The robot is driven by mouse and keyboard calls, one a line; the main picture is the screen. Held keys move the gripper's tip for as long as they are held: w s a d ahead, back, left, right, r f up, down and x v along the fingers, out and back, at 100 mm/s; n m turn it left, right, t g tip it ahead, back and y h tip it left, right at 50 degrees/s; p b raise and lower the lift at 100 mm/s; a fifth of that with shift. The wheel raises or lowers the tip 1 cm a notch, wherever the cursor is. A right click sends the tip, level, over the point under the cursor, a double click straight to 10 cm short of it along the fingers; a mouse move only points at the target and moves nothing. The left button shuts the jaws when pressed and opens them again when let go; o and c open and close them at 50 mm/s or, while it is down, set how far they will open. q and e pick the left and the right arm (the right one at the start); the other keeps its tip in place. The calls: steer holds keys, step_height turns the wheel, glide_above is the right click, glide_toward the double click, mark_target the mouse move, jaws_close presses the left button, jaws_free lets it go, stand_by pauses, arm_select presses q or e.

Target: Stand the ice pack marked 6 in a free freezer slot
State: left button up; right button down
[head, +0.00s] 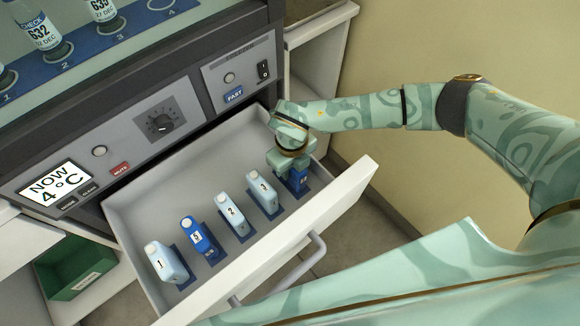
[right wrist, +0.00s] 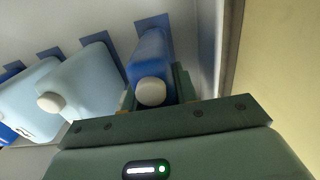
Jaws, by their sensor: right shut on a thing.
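My right gripper (head: 288,163) reaches down into the open freezer drawer (head: 340,202) and is shut on a dark blue ice pack (head: 296,181) at the drawer's right end. The pack stands about upright at the last place of the row; its label is too small to read surely, and the gripper hides its top. In the right wrist view the blue pack (right wrist: 151,55), with its white cap, sits between the fingers (right wrist: 155,90), in front of a dark blue slot marking. I cannot tell whether its base is fully seated. My left gripper is not in view.
Several other packs stand in the row: pale pack 1 (head: 166,263), blue pack 5 (head: 202,240), pale pack 2 (head: 232,214) and another pale pack (head: 262,192). The drawer's back part is bare. The incubator panel (head: 110,150) rises behind; a green bin (head: 75,268) is left.

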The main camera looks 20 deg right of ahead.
steer(key=shift+w+f, duration=0.1)
steer(key=shift+f, duration=0.3)
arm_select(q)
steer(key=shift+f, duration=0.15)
arm_select(e)
steer(key=shift+r, duration=0.1)
steer(key=c, duration=1.1)
jaws_free()
arm_select(q)
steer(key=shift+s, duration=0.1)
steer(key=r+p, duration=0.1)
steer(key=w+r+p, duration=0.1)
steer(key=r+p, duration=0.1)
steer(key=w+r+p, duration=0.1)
steer(key=p, duration=0.1)
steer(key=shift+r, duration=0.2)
arm_select(e)
step_height(320, 180, up, 12)
steer(key=shift+r, duration=0.1)
